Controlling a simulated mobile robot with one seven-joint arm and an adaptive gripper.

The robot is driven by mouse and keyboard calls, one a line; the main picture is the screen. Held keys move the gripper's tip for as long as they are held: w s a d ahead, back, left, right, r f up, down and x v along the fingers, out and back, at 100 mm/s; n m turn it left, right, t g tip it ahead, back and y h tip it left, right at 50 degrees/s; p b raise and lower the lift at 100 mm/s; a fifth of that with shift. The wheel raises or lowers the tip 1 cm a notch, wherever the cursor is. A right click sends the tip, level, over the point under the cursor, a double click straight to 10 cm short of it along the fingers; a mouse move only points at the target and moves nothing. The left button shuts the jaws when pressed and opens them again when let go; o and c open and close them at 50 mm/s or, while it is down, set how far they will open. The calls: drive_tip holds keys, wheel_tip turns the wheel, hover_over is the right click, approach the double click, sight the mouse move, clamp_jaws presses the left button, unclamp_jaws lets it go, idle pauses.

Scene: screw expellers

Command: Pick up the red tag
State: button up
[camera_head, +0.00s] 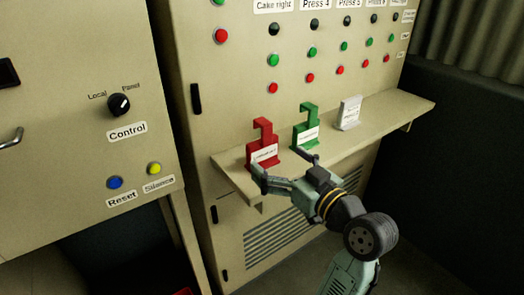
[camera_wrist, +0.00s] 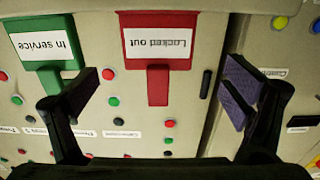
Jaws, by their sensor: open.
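The red tag (camera_head: 262,146) stands upright on the narrow shelf at its left part, with a hook at the top and a white label. In the wrist view the red tag (camera_wrist: 158,80) appears upside down with a "Locked out" label, between my two fingers but farther out. My gripper (camera_head: 285,172) is open and empty, just in front of the red tag near the shelf edge. In the wrist view its fingertips (camera_wrist: 165,88) are spread to either side of the tag, and no contact shows.
A green tag (camera_head: 306,130) stands right of the red one, close to a finger in the wrist view. A white tag (camera_head: 349,113) stands farther right. The shelf (camera_head: 395,110) juts from a cabinet with buttons (camera_head: 221,36). A control panel (camera_head: 85,110) stands at left.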

sight(265, 149)
drive_tip(key=shift+f+p+x, duration=0.2)
drive_tip(key=shift+p+x, duration=0.95)
drive_tip(key=shift+x, duration=2.35)
drive_tip(key=shift+c, duration=0.5)
drive_tip(key=shift+d, duration=0.1)
drive_tip(key=c, duration=1.2)
drive_tip(key=shift+r, duration=0.1)
